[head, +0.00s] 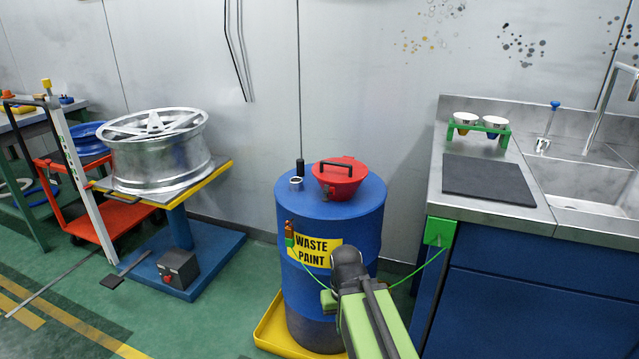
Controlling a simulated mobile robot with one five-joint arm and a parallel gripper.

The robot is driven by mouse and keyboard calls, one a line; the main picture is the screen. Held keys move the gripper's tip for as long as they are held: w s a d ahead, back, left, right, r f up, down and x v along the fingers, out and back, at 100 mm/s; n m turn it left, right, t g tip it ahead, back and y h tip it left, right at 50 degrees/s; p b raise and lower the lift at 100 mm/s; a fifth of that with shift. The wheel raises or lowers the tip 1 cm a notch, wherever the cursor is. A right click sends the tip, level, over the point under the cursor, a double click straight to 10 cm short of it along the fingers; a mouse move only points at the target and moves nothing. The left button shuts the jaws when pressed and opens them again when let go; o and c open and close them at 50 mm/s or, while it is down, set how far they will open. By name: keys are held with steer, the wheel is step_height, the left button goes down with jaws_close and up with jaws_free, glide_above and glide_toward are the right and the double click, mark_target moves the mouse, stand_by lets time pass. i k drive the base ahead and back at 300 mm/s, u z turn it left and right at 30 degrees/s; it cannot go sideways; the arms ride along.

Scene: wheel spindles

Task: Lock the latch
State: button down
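A red funnel with a closed red lid (340,170) sits on top of the blue waste paint drum (312,222). A black handle arches across the lid. My gripper's fingers cannot be made out; the arm's own links hide that end.
The drum stands in a yellow tray (268,338). A green wire runs from a clip on the drum to a green box (439,232) on the blue sink cabinet (520,305) at right. A silver wheel (165,155) rests on a stand at left.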

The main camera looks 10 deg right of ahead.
mark_target(326, 188)
steer(key=u, duration=0.4)
steer(key=k, duration=1.35)
steer(key=u, duration=0.95)
steer(key=i, duration=1.35)
steer(key=u, duration=0.6)
